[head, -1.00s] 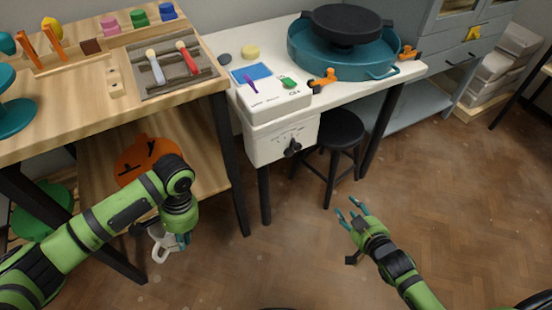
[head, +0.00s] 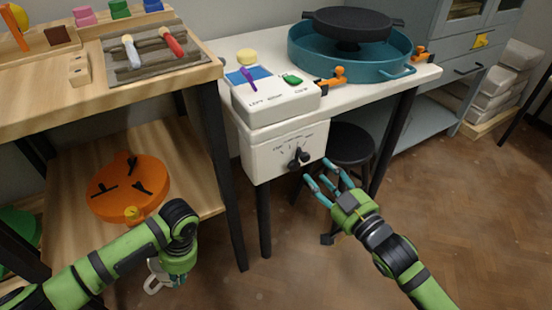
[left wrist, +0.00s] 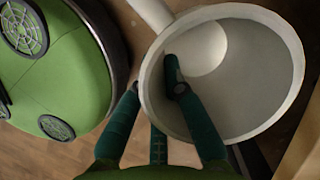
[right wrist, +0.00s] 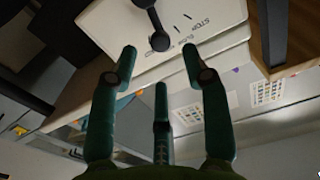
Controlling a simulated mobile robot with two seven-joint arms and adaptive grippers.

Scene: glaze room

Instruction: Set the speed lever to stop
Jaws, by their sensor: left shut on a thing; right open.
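The speed lever (head: 299,159) is a black knobbed lever on the front of a white control box (head: 262,150) under the white table's edge. In the right wrist view the lever (right wrist: 158,38) stands beside the STOP lettering, its knob apart from it. My right gripper (head: 318,173) is open just right of and below the lever in the head view. In the right wrist view its fingers (right wrist: 160,62) are spread and empty, with the knob beyond them. My left gripper (head: 178,272) is shut on a white mug (left wrist: 222,75), one finger inside it.
A teal basin (head: 350,65) stands on the table, with orange clamps at the edge. A black stool (head: 350,145) is behind my right gripper. A wooden bench (head: 100,95) is at left.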

